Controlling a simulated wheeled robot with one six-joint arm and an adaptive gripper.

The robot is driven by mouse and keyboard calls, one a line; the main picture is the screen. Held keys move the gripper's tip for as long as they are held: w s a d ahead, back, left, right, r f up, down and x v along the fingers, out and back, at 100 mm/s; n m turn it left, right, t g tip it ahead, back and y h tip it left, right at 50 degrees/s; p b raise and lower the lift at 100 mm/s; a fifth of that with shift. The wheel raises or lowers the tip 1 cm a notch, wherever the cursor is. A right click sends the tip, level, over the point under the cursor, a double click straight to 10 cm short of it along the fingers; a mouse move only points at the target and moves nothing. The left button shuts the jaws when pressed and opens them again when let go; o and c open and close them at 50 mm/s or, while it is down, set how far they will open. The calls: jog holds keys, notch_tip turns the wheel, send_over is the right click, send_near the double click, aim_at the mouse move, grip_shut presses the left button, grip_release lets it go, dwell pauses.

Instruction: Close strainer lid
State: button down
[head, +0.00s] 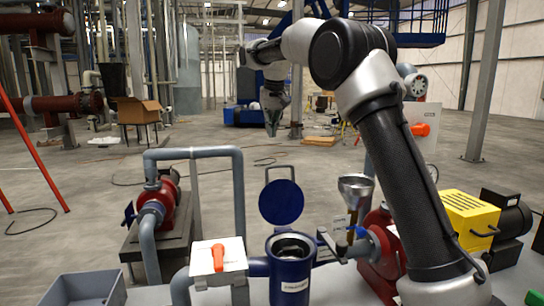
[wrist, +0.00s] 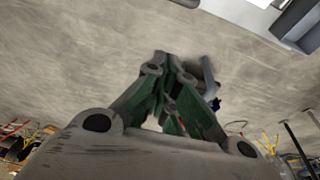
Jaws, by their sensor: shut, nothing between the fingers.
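The strainer (head: 290,278) is a dark blue upright cylinder at the bottom centre of the head view, and its round mouth is uncovered. Its lid (head: 281,203) is a blue disc standing upright behind the mouth, with a thin loop handle on its upper edge. The lid is open. My gripper (head: 272,130) hangs above and behind the lid in the head view, pointing down and clear of it. It is shut and empty. The wrist view shows my gripper (wrist: 173,62) with its fingers together over bare floor. I cannot make out the strainer or lid there.
Left of the strainer are a white box with an orange handle (head: 219,258) and grey pipework (head: 193,153). A metal funnel (head: 356,188) and a red pump (head: 378,258) stand to its right. A grey bin (head: 84,290) is at lower left. Open floor lies behind.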

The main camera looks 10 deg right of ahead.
jog(key=s+x, duration=0.1)
jog(key=x, duration=1)
jog(key=shift+s+d+r, duration=0.1)
jog(key=shift+s+r, duration=0.05)
jog(key=shift+s, duration=0.8)
jog(key=shift+s+r, duration=0.2)
jog(key=shift+s, duration=0.75)
